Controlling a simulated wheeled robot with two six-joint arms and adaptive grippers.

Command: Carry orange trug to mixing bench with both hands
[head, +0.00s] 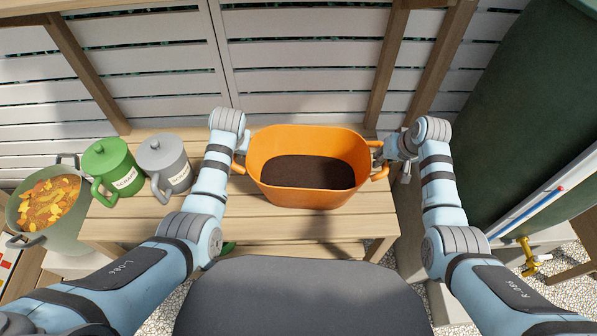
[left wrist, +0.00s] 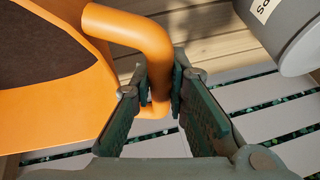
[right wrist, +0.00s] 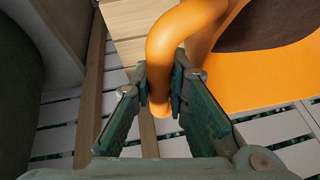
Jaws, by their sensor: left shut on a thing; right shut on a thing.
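The orange trug (head: 307,198) holds dark soil and is over the slatted wooden bench (head: 150,222) in the head view. I cannot tell whether it touches the bench top. My left gripper (left wrist: 160,95) is shut on the trug's left handle (left wrist: 138,30), with the finger pads on both sides of it. My right gripper (right wrist: 160,95) is shut on the trug's right handle (right wrist: 180,38). In the head view the right gripper (head: 380,157) shows at the right handle, and the left gripper is mostly hidden behind its own arm.
A green canister (head: 110,163) and a grey canister (head: 165,160) stand on the bench left of my left arm. A pot of food scraps (head: 45,235) is at the far left. A large dark green barrel (head: 530,100) with a brass tap (head: 533,257) stands at the right.

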